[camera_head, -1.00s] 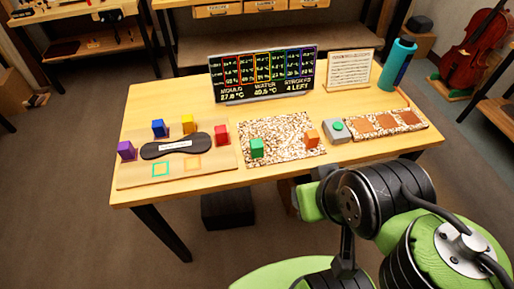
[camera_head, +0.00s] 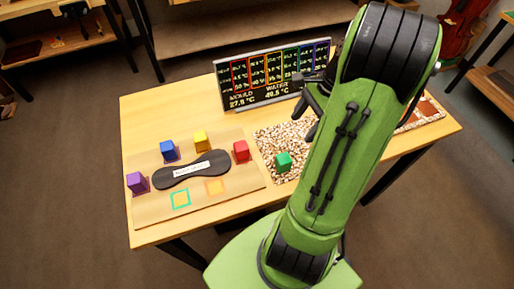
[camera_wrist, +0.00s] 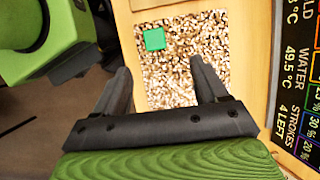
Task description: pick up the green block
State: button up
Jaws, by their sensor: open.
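The green block (camera_head: 283,161) sits on the speckled mat (camera_head: 268,140), near its front left part. In the wrist view the green block (camera_wrist: 155,39) lies ahead of my gripper (camera_wrist: 161,68), near a corner of the mat, slightly left of the line midway between the fingers. My gripper is open with nothing between its fingers. In the head view my gripper (camera_head: 312,100) is partly hidden by my arm, above the back of the mat. It is apart from the block.
A tan board (camera_head: 232,188) at the left carries a black plate (camera_head: 190,170) and purple (camera_head: 137,182), blue (camera_head: 169,150), yellow (camera_head: 201,140) and red (camera_head: 241,151) blocks. A display (camera_head: 262,85) stands behind the mat. My arm covers the table's right middle.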

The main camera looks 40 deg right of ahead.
aim_at(286, 158)
jog(key=b+x, duration=0.1)
jog(key=x, duration=0.2)
jog(key=b+x, duration=0.1)
jog(key=x, duration=0.2)
jog(key=b+x, duration=0.1)
jog(key=x, duration=0.2)
jog(key=shift+s+a+f+b, duration=0.15)
jog(key=shift+s+f+b, duration=0.1)
jog(key=shift+s+b, duration=0.05)
jog(key=x, duration=0.1)
jog(key=b+x, duration=0.1)
jog(key=x, duration=0.1)
jog(key=b+x, duration=0.1)
jog(key=x, duration=0.1)
jog(key=shift+s+f, duration=0.15)
jog(key=shift+s, duration=0.15)
jog(key=shift+w+f, duration=0.1)
jog(key=shift+f, duration=0.3)
jog(key=shift+r, duration=0.1)
jog(key=shift+c, duration=0.4)
jog(key=c, duration=1)
